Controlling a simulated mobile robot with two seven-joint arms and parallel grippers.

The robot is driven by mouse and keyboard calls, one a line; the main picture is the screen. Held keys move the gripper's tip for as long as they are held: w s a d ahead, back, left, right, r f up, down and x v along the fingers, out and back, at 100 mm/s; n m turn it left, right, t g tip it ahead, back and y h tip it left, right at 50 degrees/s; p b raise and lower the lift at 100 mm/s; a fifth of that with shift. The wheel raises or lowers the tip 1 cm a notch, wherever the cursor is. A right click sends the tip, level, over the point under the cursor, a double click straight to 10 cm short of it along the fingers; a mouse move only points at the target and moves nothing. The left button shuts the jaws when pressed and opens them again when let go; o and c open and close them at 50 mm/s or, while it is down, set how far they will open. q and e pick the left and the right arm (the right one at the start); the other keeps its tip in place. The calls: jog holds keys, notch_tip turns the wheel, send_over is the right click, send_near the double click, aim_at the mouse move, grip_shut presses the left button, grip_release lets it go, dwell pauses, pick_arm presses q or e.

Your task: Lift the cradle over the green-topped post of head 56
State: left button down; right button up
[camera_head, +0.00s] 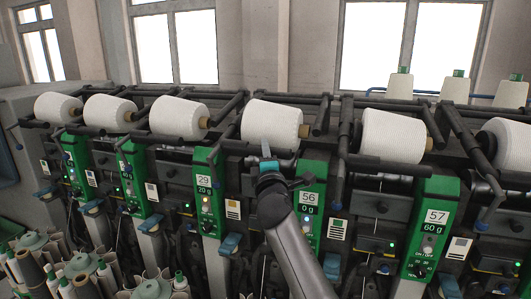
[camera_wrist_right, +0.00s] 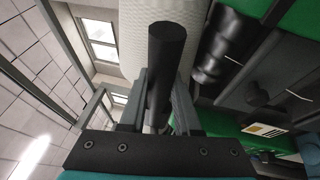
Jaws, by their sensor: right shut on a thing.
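The white cone (camera_head: 271,123) of head 56 sits in its dark cradle. Below it is the green-topped post (camera_head: 311,199) of head 56, labelled "56" and "0 g". My right gripper (camera_head: 268,167) is in front of the cone, just left of the post's top, and partly hides the cradle. In the right wrist view, its two fingers (camera_wrist_right: 160,98) are shut on the dark round bar of the cradle (camera_wrist_right: 167,45), with the white cone (camera_wrist_right: 190,14) just behind. My left gripper is not in view.
White green-capped cones (camera_head: 399,86) stand at the back right. Green-tipped bobbins (camera_head: 87,266) crowd the lower left.

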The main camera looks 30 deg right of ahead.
grip_shut()
dwell(0.8)
